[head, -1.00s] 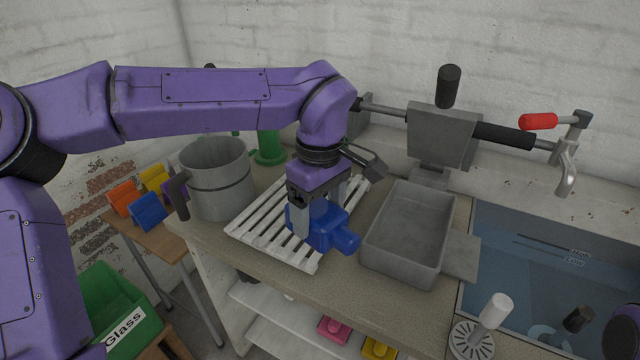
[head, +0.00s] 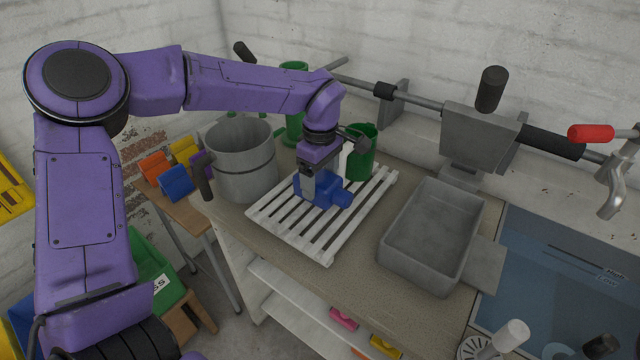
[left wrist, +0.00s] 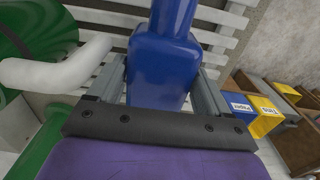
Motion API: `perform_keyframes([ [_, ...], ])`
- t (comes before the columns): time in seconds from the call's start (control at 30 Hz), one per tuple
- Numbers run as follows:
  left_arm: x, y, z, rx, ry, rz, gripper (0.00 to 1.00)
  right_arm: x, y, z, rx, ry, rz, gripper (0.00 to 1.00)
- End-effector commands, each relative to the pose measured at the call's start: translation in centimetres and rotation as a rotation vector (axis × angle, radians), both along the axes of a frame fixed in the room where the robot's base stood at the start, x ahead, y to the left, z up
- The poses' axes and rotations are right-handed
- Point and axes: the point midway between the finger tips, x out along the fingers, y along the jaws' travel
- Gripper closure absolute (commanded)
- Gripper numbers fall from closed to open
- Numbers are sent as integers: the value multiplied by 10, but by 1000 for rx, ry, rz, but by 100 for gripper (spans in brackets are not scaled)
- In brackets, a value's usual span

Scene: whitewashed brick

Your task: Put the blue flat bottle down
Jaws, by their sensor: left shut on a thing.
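My left gripper (head: 318,192) is shut on the blue flat bottle (head: 328,197), its fingers on either side of the body. The bottle lies on its side, with its neck pointing right and toward the front in the head view. It is over the middle of the white slatted rack (head: 328,255); I cannot tell whether it touches the slats. In the left wrist view the bottle (left wrist: 160,68) sits between the two grey fingers, neck pointing away, with slats (left wrist: 222,40) behind it. My right gripper is not in view.
A green container (head: 363,150) stands close behind the gripper, at the rack's back edge. A grey pot (head: 240,160) is left of the rack, and a grey basin (head: 432,235) is right. The rack's front and right slats are bare.

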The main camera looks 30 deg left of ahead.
Motion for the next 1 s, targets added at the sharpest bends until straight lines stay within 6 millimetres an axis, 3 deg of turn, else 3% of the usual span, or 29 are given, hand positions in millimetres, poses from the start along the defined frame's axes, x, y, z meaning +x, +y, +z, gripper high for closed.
perform_keyframes([
  [0.1,1,2,-22,0,5,-2,60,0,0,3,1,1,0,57],
  [0.2,1,1,-32,0,2,-2,60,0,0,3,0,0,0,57],
  [0.57,1,1,-37,-1,2,-2,60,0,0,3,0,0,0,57],
  [0.6,1,1,-36,0,2,-2,8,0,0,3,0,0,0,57],
  [0.63,1,1,-36,0,2,-2,0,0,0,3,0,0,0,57],
  [0.87,1,1,-35,0,1,-2,0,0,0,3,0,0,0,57],
  [1.0,2,1,-21,0,-2,0,0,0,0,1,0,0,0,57],
])
